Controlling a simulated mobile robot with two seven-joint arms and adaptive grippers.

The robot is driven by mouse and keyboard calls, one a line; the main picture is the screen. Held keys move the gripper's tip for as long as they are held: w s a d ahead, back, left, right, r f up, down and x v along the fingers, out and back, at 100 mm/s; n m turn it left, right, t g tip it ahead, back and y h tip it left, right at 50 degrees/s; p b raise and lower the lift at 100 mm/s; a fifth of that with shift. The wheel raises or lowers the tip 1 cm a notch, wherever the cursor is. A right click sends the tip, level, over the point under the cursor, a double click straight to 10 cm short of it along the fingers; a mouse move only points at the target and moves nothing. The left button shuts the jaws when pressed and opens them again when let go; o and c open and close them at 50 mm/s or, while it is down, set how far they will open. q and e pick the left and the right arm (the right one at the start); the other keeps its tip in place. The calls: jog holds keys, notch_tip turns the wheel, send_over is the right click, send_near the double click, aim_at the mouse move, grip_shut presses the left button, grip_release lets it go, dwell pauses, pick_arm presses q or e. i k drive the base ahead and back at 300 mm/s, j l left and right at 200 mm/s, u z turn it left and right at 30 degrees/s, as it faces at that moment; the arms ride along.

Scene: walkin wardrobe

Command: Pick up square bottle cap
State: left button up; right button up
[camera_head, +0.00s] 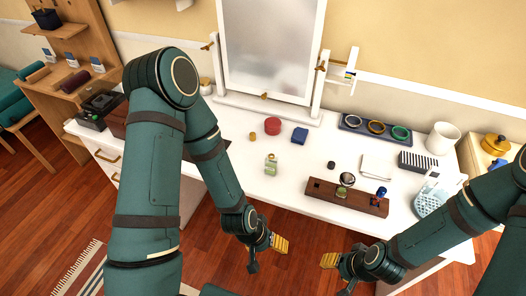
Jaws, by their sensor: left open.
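A small dark cap-like piece (331,165) lies on the white table; it is too small to tell whether it is square. A small pale green bottle (271,166) stands to its left on the table. My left gripper (267,256) is open and empty, in front of the table's front edge, below the bottle in the picture. My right gripper (340,273) is in front of the table too, to the right of the left one. Its fingers look apart, with nothing between them. Neither gripper touches anything on the table.
The white table (235,150) carries a wooden holder (320,190) near the front edge, a red round box (272,126), a blue box (299,135), a ring tray (352,121), a white cup (442,138) and a pale basket (432,201). A mirror (270,50) stands at the back.

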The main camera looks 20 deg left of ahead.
aim_at(252, 135)
jog(key=j+z, duration=0.45)
jog(key=j, duration=0.5)
jog(key=j+z, duration=0.45)
jog(key=j, duration=0.5)
jog(key=k, duration=0.05)
